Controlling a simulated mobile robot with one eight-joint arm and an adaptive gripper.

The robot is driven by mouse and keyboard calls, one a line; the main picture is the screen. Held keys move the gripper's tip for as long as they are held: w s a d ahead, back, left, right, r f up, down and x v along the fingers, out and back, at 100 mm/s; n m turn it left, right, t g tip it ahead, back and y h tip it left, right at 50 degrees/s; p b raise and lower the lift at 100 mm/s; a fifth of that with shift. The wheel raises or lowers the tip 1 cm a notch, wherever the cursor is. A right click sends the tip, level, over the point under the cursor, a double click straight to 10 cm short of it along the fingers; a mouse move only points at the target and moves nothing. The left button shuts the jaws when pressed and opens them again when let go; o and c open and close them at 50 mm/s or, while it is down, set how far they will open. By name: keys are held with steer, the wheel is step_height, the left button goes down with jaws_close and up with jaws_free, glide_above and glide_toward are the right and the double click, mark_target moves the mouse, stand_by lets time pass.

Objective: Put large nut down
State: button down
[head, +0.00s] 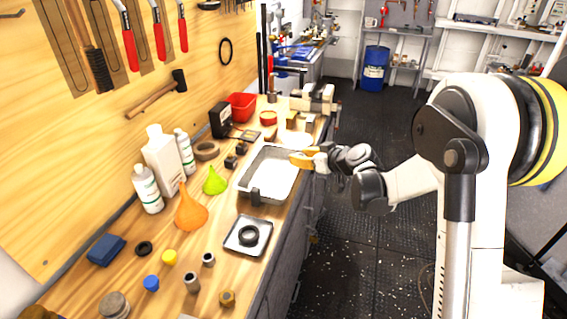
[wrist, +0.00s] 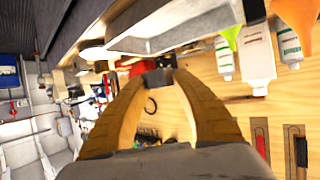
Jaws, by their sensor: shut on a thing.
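My gripper (head: 303,158) has orange fingers and is above the right rim of a large metal tray (head: 243,203) on the wooden workbench. In the wrist view, the fingertips of my gripper (wrist: 160,76) close on a small dark grey piece, taken as the large nut (wrist: 157,77). Its shape is mostly hidden by the fingers, and I cannot make it out in the head view. A separate brass-coloured hex nut (head: 227,298) lies on the front of the bench.
A smaller tray (head: 232,246) holds a black ring. An orange funnel (head: 190,212), a green funnel (head: 215,182) and white bottles (head: 163,165) stand left of the large tray. A red bin (head: 242,106) and a vise (head: 315,100) are farther back. Bare wood shows near the front.

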steer(key=w+a+f+b, duration=0.1)
steer(key=a+f, duration=0.1)
steer(key=a, duration=0.1)
steer(key=w+a+f+b, duration=0.1)
steer(key=a+f+b, duration=0.1)
steer(key=a, duration=0.2)
steer(key=a+f+b, duration=0.1)
steer(key=a+f, duration=0.1)
steer(key=a, duration=0.2)
steer(key=shift+w+f, duration=0.3)
steer(key=shift+w, duration=0.1)
steer(key=shift+d+f+b, duration=0.1)
steer(key=shift+f+b, duration=1.05)
steer(key=shift+f, duration=0.75)
steer(key=shift+f+b, duration=0.6)
steer(key=c, duration=1.1)
jaws_free()
steer(key=shift+r+p, duration=0.3)
steer(key=p+v, duration=0.4)
steer(key=v, duration=0.8)
steer(key=shift+r, duration=0.4)
